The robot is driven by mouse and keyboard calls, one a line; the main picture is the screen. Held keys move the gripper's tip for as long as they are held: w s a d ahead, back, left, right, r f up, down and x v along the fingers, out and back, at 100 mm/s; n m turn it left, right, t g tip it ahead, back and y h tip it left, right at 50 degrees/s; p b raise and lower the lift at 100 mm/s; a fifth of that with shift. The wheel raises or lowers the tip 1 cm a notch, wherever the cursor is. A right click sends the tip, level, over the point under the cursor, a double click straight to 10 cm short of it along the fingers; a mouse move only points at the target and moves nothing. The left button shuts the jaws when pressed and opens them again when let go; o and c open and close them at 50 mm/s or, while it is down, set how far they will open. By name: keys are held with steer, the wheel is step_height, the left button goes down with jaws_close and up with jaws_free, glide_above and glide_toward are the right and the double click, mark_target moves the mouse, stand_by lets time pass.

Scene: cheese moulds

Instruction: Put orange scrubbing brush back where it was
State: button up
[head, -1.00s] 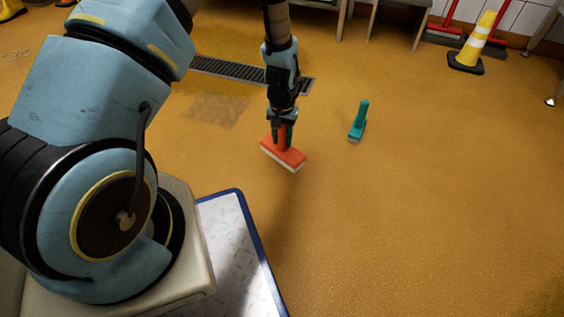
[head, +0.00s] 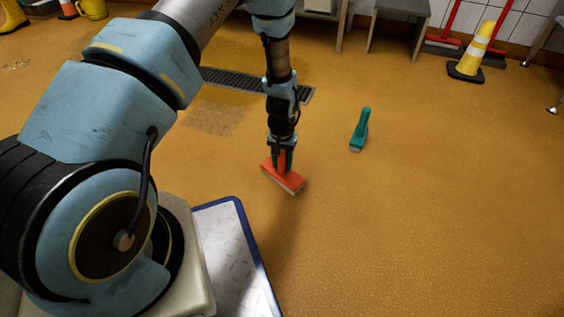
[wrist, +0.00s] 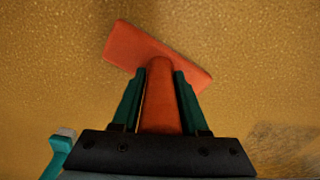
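The orange scrubbing brush (head: 284,178) has a flat rectangular head and an upright handle. My gripper (head: 283,153) is shut on its handle from above, in the head view right of the robot's base. In the wrist view the orange brush (wrist: 160,50) shows its handle between the two green fingers of my gripper (wrist: 157,95), with the head beyond the fingertips. The brush head is low, close to the floor; I cannot tell whether its bristles touch it.
A floor drain (head: 243,84) lies behind my arm. A yellow cone (head: 473,55) stands far right. The floor at right is open.

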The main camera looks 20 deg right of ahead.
steer(key=o, duration=0.3)
steer(key=shift+o, duration=0.2)
step_height(320, 180, up, 12)
steer(key=p, duration=0.6)
steer(key=shift+r, duration=0.1)
steer(key=shift+w+a+r, duration=0.1)
steer(key=shift+a+r, duration=0.05)
steer(key=shift+r, duration=0.1)
steer(key=w+a+r+n+t, duration=0.15)
steer(key=a+r+n, duration=0.35)
steer(key=a+r, duration=1.7)
steer(key=s+a+r+n, duration=0.1)
steer(key=s+a+r, duration=0.3)
steer(key=a, duration=0.4)
steer(key=shift+s+r+n, duration=0.3)
steer(key=shift+s+r, duration=0.1)
steer(key=shift+s, duration=0.45)
